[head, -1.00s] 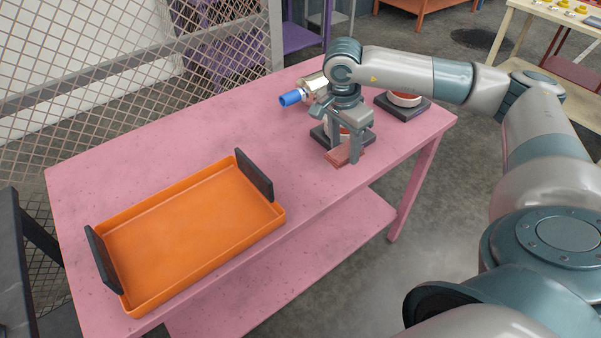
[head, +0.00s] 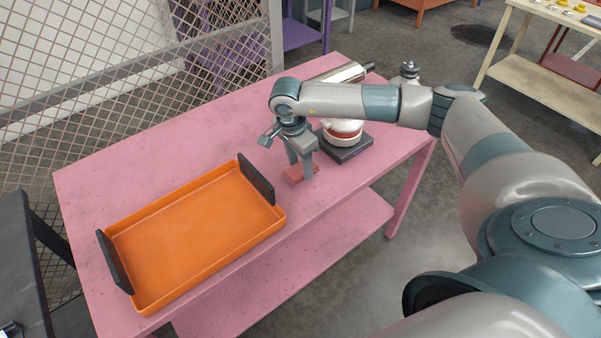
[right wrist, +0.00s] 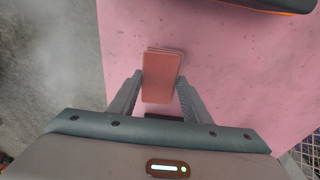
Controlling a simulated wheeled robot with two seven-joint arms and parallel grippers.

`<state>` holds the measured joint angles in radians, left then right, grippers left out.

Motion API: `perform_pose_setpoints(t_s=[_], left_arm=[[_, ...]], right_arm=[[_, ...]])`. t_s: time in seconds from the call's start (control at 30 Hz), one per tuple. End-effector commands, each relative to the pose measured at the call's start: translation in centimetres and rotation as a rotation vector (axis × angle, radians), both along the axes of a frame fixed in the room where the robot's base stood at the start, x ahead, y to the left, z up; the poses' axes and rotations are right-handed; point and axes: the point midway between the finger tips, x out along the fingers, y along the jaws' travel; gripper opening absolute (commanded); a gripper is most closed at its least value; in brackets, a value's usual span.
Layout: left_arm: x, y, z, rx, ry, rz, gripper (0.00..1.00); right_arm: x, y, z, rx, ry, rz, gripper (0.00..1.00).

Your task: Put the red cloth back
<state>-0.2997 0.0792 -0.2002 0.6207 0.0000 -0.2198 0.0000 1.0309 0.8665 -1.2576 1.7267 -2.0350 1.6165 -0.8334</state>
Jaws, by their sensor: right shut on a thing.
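The red cloth (head: 297,176) is a small, flat, folded pinkish-red pad at the table's front side. My right gripper (head: 303,170) points down from above and is shut on it. In the right wrist view the cloth (right wrist: 161,76) sits between the two fingers, sticking out past their tips. Whether it touches the table or hangs just above it is hard to tell. My left gripper is not in view.
An orange tray (head: 143,303) with black end handles stands empty on the pink table (head: 100,180), left of the gripper. A black base (head: 352,150) with a white and red part stands just to the right. A silver cylinder (head: 347,73) lies behind my arm.

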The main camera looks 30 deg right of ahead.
Motion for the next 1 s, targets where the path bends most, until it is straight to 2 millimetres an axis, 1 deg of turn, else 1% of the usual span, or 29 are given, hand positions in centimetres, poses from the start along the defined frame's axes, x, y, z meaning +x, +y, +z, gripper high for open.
perform_pose_setpoints(t_s=[0.17,0.27,0.43,0.57,0.8,0.93,0.97,1.0], left_arm=[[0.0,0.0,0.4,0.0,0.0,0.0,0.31],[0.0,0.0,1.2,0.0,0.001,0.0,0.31],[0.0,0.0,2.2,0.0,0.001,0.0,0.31],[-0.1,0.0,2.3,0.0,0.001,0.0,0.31],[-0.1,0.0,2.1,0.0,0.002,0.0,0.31],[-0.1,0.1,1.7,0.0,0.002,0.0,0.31],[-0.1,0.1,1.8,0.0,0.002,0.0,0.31],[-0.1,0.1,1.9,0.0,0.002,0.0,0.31]], right_arm=[[0.0,0.0,-0.3,0.0,0.001,0.0,0.23],[-0.1,0.0,-1.2,0.0,0.004,-0.002,0.23],[-0.1,0.0,-3.2,0.001,0.003,-0.001,0.23],[0.0,0.0,-4.0,0.0,0.0,0.0,0.23],[0.0,0.0,-4.0,0.0,0.0,0.0,0.23],[0.0,0.0,-4.4,0.0,0.0,0.0,0.23],[0.0,0.0,-4.3,0.0,0.0,0.0,0.49],[0.0,0.0,-4.2,0.0,0.0,0.0,0.58]])
